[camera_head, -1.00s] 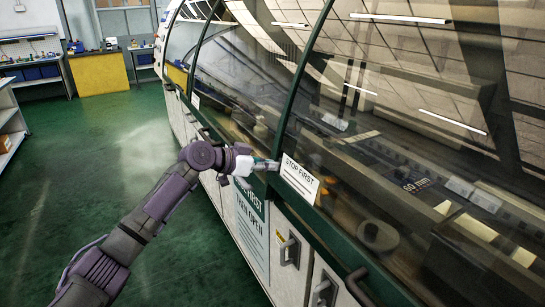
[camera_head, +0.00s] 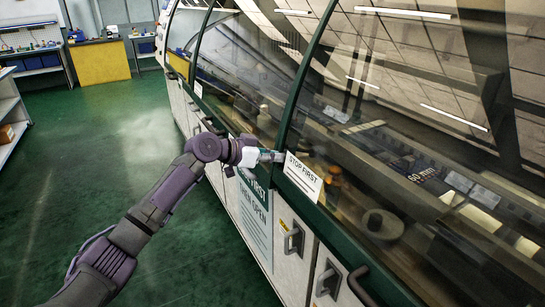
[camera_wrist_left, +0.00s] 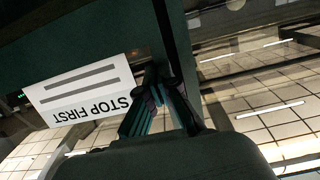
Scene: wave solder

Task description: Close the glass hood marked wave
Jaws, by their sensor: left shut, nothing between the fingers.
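Curved glass hoods in dark green frames line the long machine on the right. The large near glass hood (camera_head: 400,110) and the glass hood behind it (camera_head: 245,65) look down against the machine's green lower rail. I cannot read the word wave on either. A white STOP FIRST label (camera_head: 303,176) sits at the near hood's lower left corner. My left gripper (camera_head: 276,156) is shut and empty, just left of that label at the frame post. The left wrist view shows its closed fingers (camera_wrist_left: 154,82) close to the green frame, beside the label (camera_wrist_left: 82,90); contact is unclear. My right gripper is out of view.
White cabinet doors with handles (camera_head: 292,240) run below the hoods. A curved handle bar (camera_head: 358,285) is at the lower right. Green floor (camera_head: 110,170) is open left of the machine. A yellow cabinet (camera_head: 103,63), workbenches and a shelf stand farther back.

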